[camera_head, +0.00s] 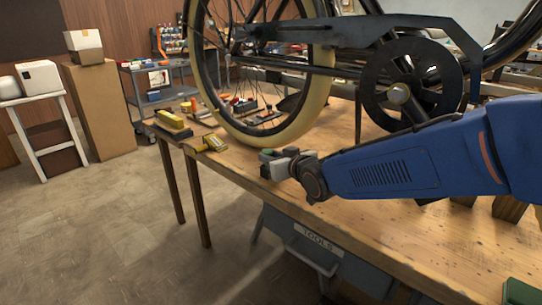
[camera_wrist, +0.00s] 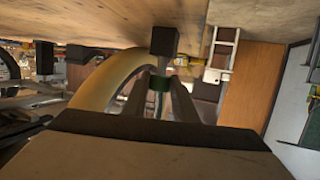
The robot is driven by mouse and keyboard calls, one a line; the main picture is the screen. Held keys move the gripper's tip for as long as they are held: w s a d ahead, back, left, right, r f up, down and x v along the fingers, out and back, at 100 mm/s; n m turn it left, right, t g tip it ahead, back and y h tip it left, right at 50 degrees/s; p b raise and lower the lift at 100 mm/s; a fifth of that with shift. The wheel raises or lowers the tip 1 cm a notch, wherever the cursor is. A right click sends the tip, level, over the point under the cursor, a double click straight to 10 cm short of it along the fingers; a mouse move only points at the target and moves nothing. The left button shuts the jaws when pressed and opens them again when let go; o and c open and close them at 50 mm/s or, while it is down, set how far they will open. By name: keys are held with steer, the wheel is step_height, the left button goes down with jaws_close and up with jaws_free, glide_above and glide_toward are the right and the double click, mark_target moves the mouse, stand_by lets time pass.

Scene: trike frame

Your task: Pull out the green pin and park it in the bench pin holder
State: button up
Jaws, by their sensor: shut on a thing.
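My gripper (camera_head: 272,163) is over the near edge of the wooden bench, in front of the bicycle wheel. In the wrist view, which looks upside down, my gripper (camera_wrist: 163,88) is shut on a small green piece, which I take to be the green pin (camera_wrist: 159,82). The fingers hide most of the pin. A black block (camera_wrist: 164,40) shows just past the fingertips against the bench top, in line with the pin. It may be the pin holder. I cannot tell whether the pin touches it or is in it.
The wooden bench (camera_head: 400,232) carries the trike frame, with a large wheel (camera_head: 317,95) and a dark chainring (camera_head: 432,82) near my arm. Yellow items (camera_head: 173,119) lie at the bench's left end. A grey tool box (camera_head: 312,243) is under the bench. Floor at left is clear.

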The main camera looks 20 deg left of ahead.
steer(key=shift+f, duration=0.5)
steer(key=o, duration=1.1)
steer(key=shift+v, duration=3.75)
steer(key=shift+d, duration=0.1)
